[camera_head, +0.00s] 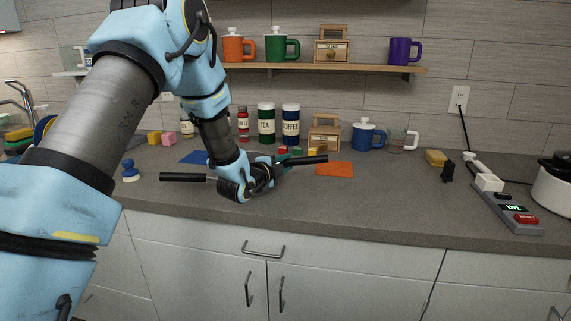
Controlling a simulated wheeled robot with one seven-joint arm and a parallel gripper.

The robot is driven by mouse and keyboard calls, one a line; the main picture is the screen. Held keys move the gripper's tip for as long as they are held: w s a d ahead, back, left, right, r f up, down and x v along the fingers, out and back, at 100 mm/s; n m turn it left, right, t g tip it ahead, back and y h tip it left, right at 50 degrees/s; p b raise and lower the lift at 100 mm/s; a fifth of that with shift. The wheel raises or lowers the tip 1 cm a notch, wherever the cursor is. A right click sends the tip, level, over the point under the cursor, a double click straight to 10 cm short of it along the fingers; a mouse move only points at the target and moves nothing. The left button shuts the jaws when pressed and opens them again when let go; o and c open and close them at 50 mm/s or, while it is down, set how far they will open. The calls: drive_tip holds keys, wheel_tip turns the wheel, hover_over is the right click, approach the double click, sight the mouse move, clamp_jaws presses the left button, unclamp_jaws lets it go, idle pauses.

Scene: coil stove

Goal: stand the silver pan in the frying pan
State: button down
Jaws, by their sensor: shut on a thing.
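My gripper (260,180) is low over the counter, near its front edge, and shut on what seems to be the silver pan. Its body is mostly hidden behind my gripper and wrist. A black handle with a pale metal stub (182,177) sticks out to the left of my gripper. Another black handle (306,160) sticks out to the right, near the orange mat. I cannot tell for sure which handle belongs to the silver pan and which to the frying pan, or whether the pans touch. The jaw tips are not clearly visible.
An orange mat (335,170) lies right of my gripper, with a wooden box (323,135), a blue mug (367,135) and canisters (290,122) behind. A blue stamp-like object (130,171) stands at left. The counter (400,190) is clear front right.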

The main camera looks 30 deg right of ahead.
drive_tip(key=c, duration=0.6)
unclamp_jaws()
drive_tip(key=shift+f, duration=0.1)
drive_tip(key=shift+r, duration=0.25)
drive_tip(key=shift+s+a, duration=0.15)
drive_tip(key=shift+a, duration=0.15)
drive_tip(key=b+v, duration=0.3)
drive_tip(key=v, duration=0.8)
drive_tip(key=shift+s+a, duration=0.15)
